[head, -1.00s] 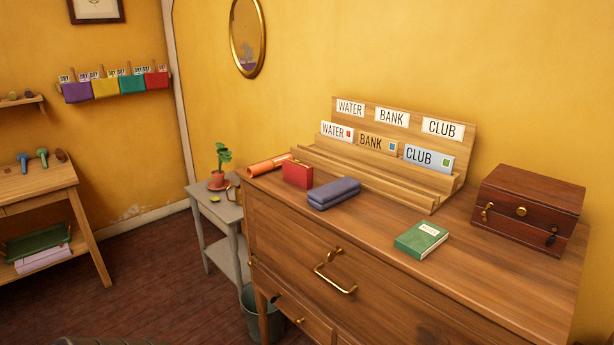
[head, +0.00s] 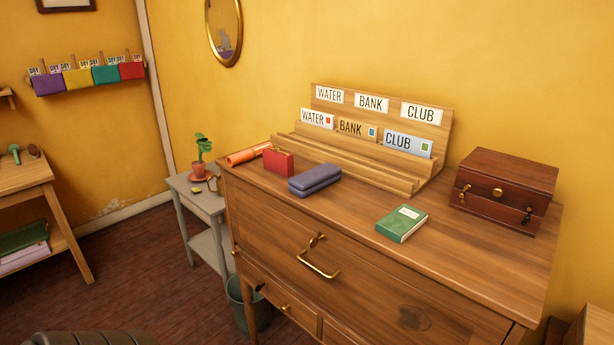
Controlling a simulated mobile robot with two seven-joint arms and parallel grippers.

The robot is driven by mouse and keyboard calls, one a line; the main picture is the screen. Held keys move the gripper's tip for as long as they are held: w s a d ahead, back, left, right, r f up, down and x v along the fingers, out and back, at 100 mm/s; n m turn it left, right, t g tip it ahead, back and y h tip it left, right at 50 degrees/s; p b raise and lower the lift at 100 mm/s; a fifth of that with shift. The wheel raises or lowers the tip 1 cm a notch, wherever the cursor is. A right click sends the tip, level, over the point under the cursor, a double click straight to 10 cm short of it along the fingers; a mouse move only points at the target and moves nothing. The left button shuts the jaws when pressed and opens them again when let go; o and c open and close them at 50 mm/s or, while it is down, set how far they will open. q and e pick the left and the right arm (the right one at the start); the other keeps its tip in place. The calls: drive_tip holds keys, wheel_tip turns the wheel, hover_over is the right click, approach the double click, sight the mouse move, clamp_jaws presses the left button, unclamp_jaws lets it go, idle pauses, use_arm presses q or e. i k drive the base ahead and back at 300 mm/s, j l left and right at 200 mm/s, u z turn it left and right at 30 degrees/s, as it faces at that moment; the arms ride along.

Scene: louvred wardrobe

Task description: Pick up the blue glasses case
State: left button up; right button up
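The blue glasses case (head: 314,180) lies closed on top of the wooden chest of drawers (head: 470,262), near its front edge. It is a long, rounded, greyish-blue case. A small red case (head: 278,162) stands just to its left, and the stepped wooden letter rack (head: 350,168) is behind it. Neither of my grippers is in view.
A green book (head: 401,223) lies to the right on the chest top, and a dark wooden box (head: 505,190) stands farther right. An orange roll (head: 249,153) lies at the left end. A grey side table (head: 196,200) with a potted plant stands left of the chest.

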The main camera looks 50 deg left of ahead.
sight(308, 183)
drive_tip(key=z, duration=1.1)
drive_tip(key=j+z, duration=0.35)
drive_tip(key=k+j+z, duration=0.1)
drive_tip(key=z, duration=0.3)
drive_tip(key=k+j, duration=0.1)
drive_tip(key=j, duration=0.25)
drive_tip(key=k+j, duration=0.15)
drive_tip(key=j, duration=0.15)
drive_tip(key=k+j, duration=0.1)
drive_tip(key=j, duration=0.25)
drive_tip(key=k+j+u, duration=0.1)
drive_tip(key=j, duration=0.2)
drive_tip(key=u, duration=0.5)
drive_tip(key=k+u, duration=0.1)
drive_tip(key=u, duration=0.85)
drive_tip(key=k+j+u, duration=0.1)
drive_tip(key=u, duration=0.85)
